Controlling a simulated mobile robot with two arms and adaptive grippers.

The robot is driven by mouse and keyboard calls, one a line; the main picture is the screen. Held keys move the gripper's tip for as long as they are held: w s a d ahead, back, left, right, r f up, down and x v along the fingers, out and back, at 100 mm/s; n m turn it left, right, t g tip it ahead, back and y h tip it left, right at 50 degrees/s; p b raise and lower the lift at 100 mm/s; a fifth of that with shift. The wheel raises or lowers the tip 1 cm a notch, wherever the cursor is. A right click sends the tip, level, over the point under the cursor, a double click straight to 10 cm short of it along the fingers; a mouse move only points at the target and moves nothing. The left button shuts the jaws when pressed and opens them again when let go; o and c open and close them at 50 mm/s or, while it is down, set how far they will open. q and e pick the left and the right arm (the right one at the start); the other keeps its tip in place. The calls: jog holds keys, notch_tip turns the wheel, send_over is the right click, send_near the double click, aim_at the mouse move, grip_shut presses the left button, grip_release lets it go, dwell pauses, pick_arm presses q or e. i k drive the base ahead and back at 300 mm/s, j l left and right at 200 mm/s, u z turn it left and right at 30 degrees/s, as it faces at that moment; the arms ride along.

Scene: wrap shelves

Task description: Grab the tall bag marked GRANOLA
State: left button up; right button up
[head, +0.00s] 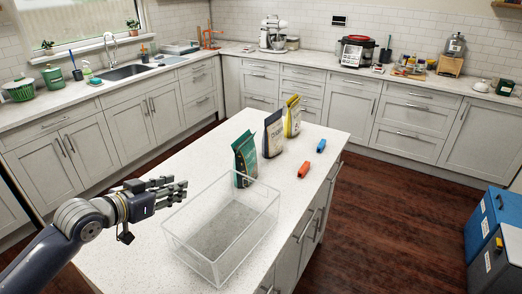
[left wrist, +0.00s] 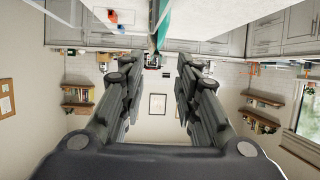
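Three upright bags stand in a row on the white island: a teal bag (head: 245,159) nearest, a navy and pale bag (head: 273,135) behind it, and a yellow bag (head: 292,117) farthest. Their lettering is too small to read surely, so I cannot tell which says GRANOLA. My left gripper (head: 179,188) is left of the teal bag and apart from it, over the island. In the left wrist view the left gripper (left wrist: 158,65) has its fingers spread with nothing between them. A teal strip (left wrist: 163,22), likely the teal bag, shows beyond the fingertips. My right gripper is not in view.
A clear open bin (head: 222,236) stands on the island in front of the teal bag. An orange item (head: 304,169) and a blue item (head: 321,146) lie right of the bags. The island top (head: 205,150) left of the teal bag is clear.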

aim_at(244, 148)
jog(key=i+l, duration=0.65)
jog(key=i, duration=0.1)
